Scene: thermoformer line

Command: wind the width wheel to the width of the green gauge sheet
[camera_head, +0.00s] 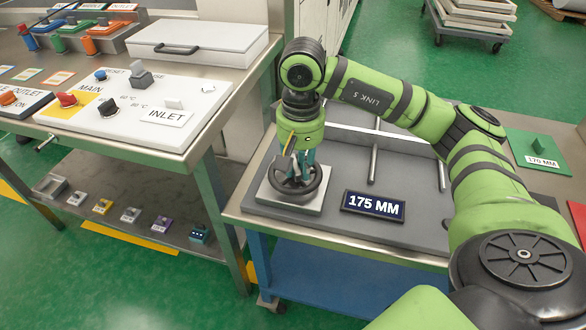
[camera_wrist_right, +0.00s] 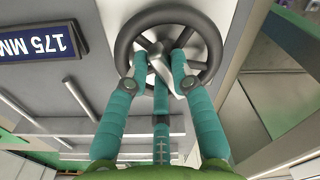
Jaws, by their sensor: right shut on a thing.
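The dark width wheel (camera_head: 317,184) sits on a pale square plate (camera_head: 310,203) at the near left corner of the grey bench top. The display (camera_head: 373,206) to its right reads 175 MM. My right gripper (camera_head: 295,176) points down from above, shut on the wheel. In the right wrist view the teal fingers (camera_wrist_right: 160,75) close around the hub and spokes inside the rim (camera_wrist_right: 124,45). My left gripper is not in view.
A control table (camera_head: 190,159) with an INLET panel (camera_head: 135,105) and several switches stands at left.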

